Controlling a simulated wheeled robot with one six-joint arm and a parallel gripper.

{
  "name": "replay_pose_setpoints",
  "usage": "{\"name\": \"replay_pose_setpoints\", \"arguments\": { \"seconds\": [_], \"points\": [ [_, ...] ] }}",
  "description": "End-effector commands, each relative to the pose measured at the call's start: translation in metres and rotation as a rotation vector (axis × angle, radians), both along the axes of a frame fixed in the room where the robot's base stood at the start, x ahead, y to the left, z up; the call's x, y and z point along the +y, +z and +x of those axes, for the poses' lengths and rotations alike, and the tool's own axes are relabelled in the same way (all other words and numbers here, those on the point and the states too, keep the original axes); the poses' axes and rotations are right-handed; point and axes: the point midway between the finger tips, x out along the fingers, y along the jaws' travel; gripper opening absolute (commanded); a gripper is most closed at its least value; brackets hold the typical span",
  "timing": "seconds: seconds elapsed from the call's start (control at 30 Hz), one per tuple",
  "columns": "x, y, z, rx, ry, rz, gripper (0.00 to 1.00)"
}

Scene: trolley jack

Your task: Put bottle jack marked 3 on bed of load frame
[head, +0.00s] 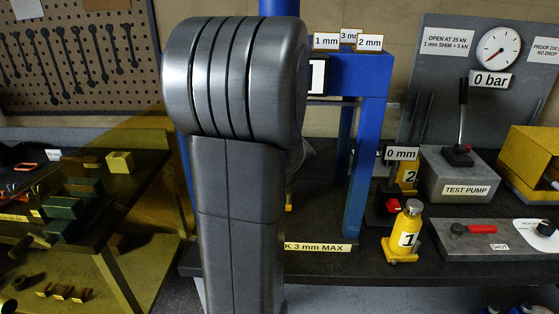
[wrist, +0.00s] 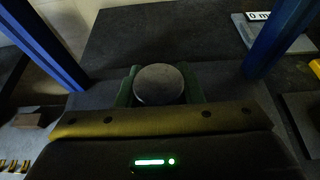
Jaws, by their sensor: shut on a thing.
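The blue load frame (head: 368,130) stands in the middle of the head view, largely hidden by my arm. A "3 mm MAX" label (head: 318,247) is on the front edge near its base. In the wrist view its blue posts (wrist: 278,38) show at left and right, with dark surface between them. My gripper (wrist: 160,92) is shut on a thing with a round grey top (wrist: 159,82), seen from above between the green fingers. Its mark is hidden, so I cannot confirm it is jack 3, nor whether it touches the bed. The head view hides the gripper behind my arm.
Yellow bottle jack 1 (head: 406,236) stands right of the frame, and jack 2 (head: 408,175) behind it. Further right are the test pump (head: 460,178), a grey valve plate (head: 490,240) and a gauge (head: 498,48). A side bench (head: 75,250) with parts stands at left.

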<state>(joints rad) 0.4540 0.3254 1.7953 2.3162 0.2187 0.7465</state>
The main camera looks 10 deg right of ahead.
Motion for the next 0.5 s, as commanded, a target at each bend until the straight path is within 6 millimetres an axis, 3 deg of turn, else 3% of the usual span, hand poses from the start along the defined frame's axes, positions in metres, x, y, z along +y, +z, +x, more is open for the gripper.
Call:
{"name": "replay_pose_setpoints", "arguments": {
  "seconds": [0.43, 0.47, 0.5],
  "points": [
    [-0.0004, 0.0015, 0.0021, -0.012, 0.001, -0.002, 0.0],
    [-0.0002, -0.0025, 0.0004, -0.001, 0.0, 0.0, 0.39],
    [-0.0002, -0.0023, 0.0004, -0.001, 0.0, 0.0, 0.47]
  ]
}}
